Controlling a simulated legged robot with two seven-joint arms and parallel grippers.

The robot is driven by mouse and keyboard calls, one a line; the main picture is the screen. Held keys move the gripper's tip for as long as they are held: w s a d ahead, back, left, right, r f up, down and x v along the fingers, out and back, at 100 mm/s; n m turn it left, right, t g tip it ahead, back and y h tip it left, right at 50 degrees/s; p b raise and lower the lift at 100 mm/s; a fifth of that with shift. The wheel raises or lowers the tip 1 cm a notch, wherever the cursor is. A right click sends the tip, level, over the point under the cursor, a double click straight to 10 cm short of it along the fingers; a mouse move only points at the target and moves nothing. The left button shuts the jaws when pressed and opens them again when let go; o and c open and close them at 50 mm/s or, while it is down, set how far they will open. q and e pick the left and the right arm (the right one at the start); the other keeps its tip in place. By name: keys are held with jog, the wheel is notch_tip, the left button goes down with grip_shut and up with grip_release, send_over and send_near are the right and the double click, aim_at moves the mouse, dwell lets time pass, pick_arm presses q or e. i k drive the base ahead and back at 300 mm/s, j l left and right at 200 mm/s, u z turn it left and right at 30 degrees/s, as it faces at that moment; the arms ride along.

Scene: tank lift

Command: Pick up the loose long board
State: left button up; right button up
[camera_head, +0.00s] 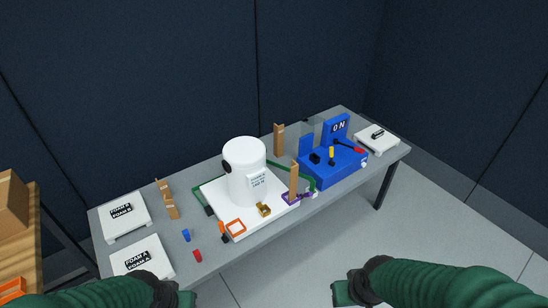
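Two tall tan boards stand upright on the grey table: one board (279,140) at the back behind the white tank (246,175), the other board (294,182) at the tank's right. Two short tan pieces, one piece (164,188) behind the other piece (172,208), are left of the tank. I cannot tell which is the loose long board. My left gripper (186,298) is at the bottom edge, before the table's front left. My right gripper (342,293) is at the bottom, in front of the table. Both are apart from the boards; their finger openings are unclear.
The tank stands on a white base (215,194). A blue unit (335,170) marked ON stands right of it. White foam-labelled blocks (124,228) are at the left, a white block (377,148) at the far right. Red (197,256) and blue (186,235) cylinders stand near the front.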

aim_at(279, 131)
jog(key=k+u, duration=0.2)
jog(key=u, duration=0.2)
jog(key=k+j+u, duration=0.1)
jog(key=u, duration=0.25)
jog(key=k+j+u, duration=0.15)
jog(key=u, duration=0.25)
jog(key=k+j+u, duration=0.2)
jog(key=u, duration=0.15)
jog(key=i+l+u, duration=0.2)
jog(key=l+u, duration=0.25)
jog(key=l, duration=1.15)
jog(key=l+u, duration=0.45)
jog(key=l, duration=2.2)
jog(key=k+l, duration=0.15)
jog(key=l, duration=0.9)
